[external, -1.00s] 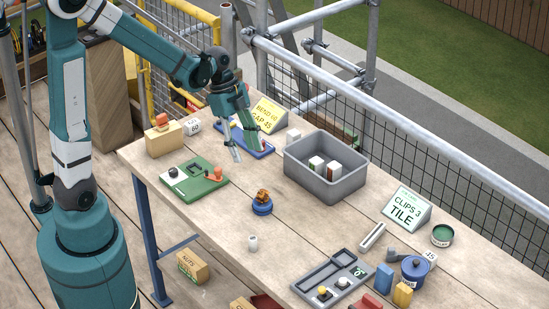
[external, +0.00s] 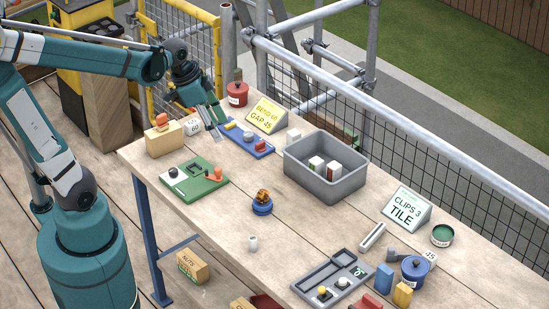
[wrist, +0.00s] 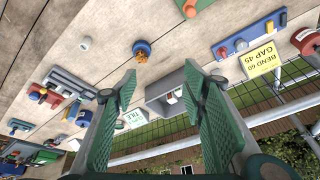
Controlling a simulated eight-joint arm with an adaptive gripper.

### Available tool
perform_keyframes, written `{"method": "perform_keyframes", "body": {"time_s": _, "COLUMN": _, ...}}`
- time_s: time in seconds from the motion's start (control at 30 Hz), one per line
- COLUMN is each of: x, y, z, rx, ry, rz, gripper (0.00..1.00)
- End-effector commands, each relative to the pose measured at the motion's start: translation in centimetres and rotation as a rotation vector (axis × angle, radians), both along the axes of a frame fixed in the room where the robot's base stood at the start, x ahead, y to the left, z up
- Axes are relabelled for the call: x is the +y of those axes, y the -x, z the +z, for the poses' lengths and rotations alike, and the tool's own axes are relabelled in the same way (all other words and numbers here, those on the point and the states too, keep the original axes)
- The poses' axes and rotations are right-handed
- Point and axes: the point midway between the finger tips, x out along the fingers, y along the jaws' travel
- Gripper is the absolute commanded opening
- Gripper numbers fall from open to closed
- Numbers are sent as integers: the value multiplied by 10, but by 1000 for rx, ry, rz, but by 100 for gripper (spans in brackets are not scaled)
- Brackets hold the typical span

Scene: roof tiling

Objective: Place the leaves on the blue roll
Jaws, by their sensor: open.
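The orange-brown leaves (external: 262,194) sit on top of the blue roll (external: 262,208) near the middle of the table. The stack also shows in the wrist view, where the leaves (wrist: 142,51) cover much of the roll. My gripper (external: 213,130) is open and empty. It is above the table's far left end, by the white 60 card and the blue tray, well apart from the leaves and roll. In the wrist view my gripper (wrist: 158,82) has its two green fingers spread wide with nothing between them.
A grey bin (external: 326,178) with white boxes stands right of the roll. A green board (external: 196,182) lies left of it. A blue tray (external: 246,138), a yellow sign (external: 266,114) and a red pot (external: 237,94) are near my gripper. Table around the roll is clear.

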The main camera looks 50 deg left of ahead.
Motion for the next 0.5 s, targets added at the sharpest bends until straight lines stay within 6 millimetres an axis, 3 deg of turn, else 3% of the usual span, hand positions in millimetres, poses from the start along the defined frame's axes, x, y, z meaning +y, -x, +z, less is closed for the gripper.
{"method": "perform_keyframes", "body": {"time_s": 0.5, "x": 22, "y": 46, "z": 31, "rx": -109, "ry": 63, "rz": 362, "gripper": 42}}
